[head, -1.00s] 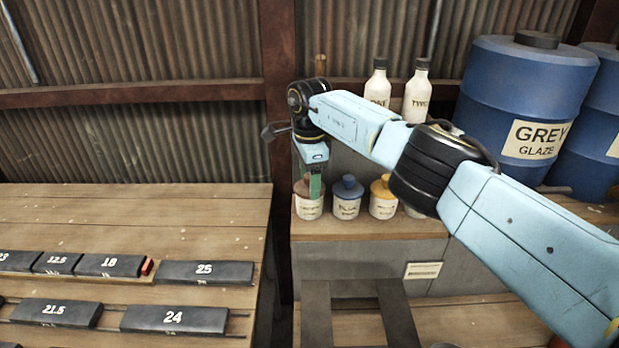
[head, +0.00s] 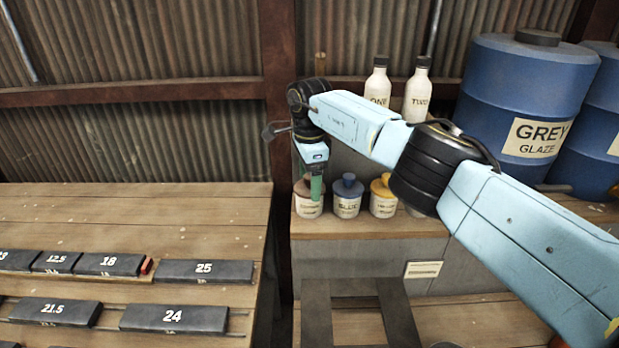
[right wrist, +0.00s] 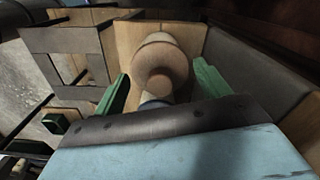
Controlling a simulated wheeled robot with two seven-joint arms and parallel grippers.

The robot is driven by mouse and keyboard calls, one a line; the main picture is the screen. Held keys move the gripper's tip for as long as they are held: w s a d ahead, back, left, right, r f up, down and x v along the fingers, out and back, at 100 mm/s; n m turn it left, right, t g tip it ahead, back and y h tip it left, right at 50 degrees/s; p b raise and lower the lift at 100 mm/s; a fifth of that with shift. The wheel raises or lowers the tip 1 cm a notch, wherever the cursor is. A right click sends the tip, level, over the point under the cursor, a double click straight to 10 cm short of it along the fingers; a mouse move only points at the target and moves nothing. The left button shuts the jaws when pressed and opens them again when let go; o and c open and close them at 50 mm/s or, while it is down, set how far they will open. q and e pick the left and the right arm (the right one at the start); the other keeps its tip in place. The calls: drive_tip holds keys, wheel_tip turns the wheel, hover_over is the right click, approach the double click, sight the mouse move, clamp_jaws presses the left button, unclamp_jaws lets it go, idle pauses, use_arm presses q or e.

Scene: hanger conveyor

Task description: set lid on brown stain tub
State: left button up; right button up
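The brown stain tub (head: 309,209) is a small white labelled pot at the left end of the row on the wooden shelf. Its brown lid (head: 301,187) shows on top of it, partly hidden by my right gripper (head: 316,188). In the right wrist view the lid's round brown knob (right wrist: 160,72) lies between the green fingers of my right gripper (right wrist: 164,88). The fingers are apart, with a visible gap on each side of the knob. Whether the lid is fully seated cannot be told. My left gripper is out of view.
The blue-lidded tub (head: 347,200) stands close to the right, then the yellow-lidded tub (head: 383,205). White bottles (head: 417,95) and the grey glaze drum (head: 525,100) stand behind. A bench with numbered black blocks (head: 173,317) is at left.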

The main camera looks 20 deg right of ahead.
sight(309, 176)
idle(0.3)
drive_tip(key=o, duration=0.6)
drive_tip(key=shift+c, duration=0.2)
drive_tip(key=shift+r, duration=0.1)
wheel_tip(309, 176, up, 13)
